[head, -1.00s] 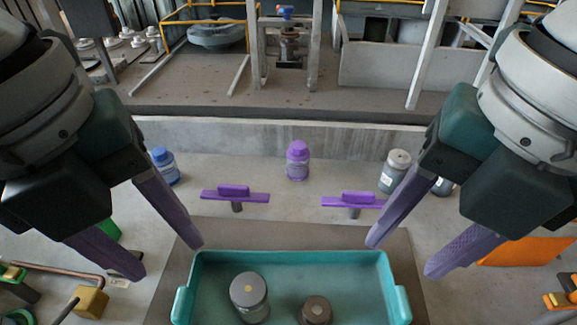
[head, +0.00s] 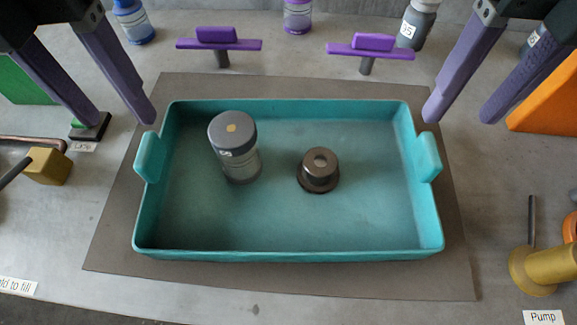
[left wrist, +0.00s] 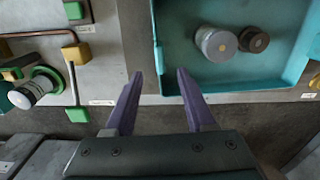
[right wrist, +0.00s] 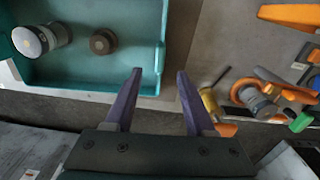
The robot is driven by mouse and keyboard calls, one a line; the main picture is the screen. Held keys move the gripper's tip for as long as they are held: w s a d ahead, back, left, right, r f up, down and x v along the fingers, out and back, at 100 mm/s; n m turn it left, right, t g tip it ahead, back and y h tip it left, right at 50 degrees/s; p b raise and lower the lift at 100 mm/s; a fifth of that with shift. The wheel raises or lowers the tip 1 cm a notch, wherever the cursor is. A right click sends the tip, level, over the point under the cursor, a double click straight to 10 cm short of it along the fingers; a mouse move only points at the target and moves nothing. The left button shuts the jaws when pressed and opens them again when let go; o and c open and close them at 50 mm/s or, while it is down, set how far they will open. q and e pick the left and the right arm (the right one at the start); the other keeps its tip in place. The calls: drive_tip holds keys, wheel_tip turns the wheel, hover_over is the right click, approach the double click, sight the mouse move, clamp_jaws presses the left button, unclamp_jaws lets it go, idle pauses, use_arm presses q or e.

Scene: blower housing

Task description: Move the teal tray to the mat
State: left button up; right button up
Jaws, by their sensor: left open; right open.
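The teal tray (head: 290,250) sits on the brown-grey mat (head: 120,250), with mat showing all around it. It holds a grey-lidded jar (head: 233,148) and a small brown round part (head: 318,170), both upright. The tray has a handle tab on each short side. My left gripper (head: 125,115) is open and empty, above and beside the left handle (head: 148,157). My right gripper (head: 460,115) is open and empty, above and beside the right handle (head: 429,157). The wrist views show the tray's wall near the fingers, with neither gripper touching it as far as I can tell.
Two purple-handled pieces (head: 219,40) (head: 370,47) stand behind the tray. Bottles (head: 133,22) (head: 417,25) stand further back. A yellow block (head: 48,166) is left, a brass part (head: 545,268) and orange piece (head: 548,95) right. Bare surface lies in front of the mat.

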sight(144, 147)
use_arm(q)
wheel_tip(144, 147, down, 8)
drive_tip(key=shift+f, duration=0.1)
use_arm(e)
wheel_tip(144, 147, down, 8)
use_arm(q)
drive_tip(key=shift+c, duration=0.2)
use_arm(e)
drive_tip(key=shift+c, duration=0.2)
use_arm(q)
clamp_jaws()
use_arm(e)
clamp_jaws()
idle(0.6)
